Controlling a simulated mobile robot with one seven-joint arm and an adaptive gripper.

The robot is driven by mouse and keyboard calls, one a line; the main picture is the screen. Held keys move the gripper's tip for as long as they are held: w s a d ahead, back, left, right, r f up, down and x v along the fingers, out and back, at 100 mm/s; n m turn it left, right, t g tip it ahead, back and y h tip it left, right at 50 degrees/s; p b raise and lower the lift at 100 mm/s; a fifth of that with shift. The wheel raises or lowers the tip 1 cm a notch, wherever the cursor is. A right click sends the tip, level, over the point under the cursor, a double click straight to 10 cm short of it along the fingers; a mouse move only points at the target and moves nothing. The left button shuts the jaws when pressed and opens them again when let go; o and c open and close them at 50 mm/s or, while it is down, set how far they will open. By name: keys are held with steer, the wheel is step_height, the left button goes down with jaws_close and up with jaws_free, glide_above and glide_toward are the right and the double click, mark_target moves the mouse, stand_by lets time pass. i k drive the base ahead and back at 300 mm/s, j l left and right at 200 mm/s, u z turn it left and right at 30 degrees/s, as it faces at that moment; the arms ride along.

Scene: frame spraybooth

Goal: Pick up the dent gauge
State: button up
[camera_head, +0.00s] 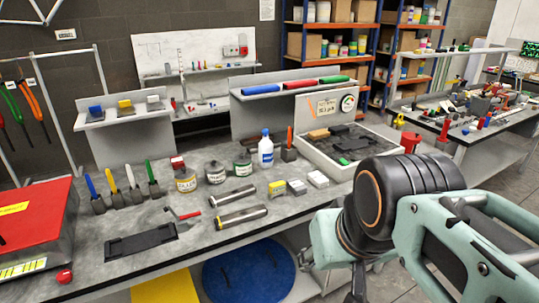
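I cannot tell for certain which thing is the dent gauge. A small tool with a red arm and a grey body (184,214) lies on the grey workbench (240,243), just behind a flat black plate (140,241). Two metal cylinders with dark ends (238,205) lie to its right. My arm fills the right of the picture, over the bench's right front corner and well apart from the red tool. A dark part below my wrist may belong to my gripper, but its fingertips do not show clearly, nor whether they hold anything.
Upright coloured-handled tools (132,184) and a red-topped case (38,225) stand at left. Cans (185,179), a white-and-blue bottle (265,150) and small blocks (297,186) stand mid-bench. A white-rimmed tray (322,165) is behind my arm. The front middle of the bench is clear.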

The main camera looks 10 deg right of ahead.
mark_target(277, 188)
steer(key=i+l, duration=0.25)
steer(key=i, duration=0.15)
steer(key=i+l+u, duration=0.1)
steer(key=i+l, duration=0.15)
steer(key=i, duration=0.2)
steer(key=i+l+u, duration=0.25)
steer(key=u, duration=0.15)
steer(key=i+l+z, duration=0.3)
steer(key=i, duration=0.1)
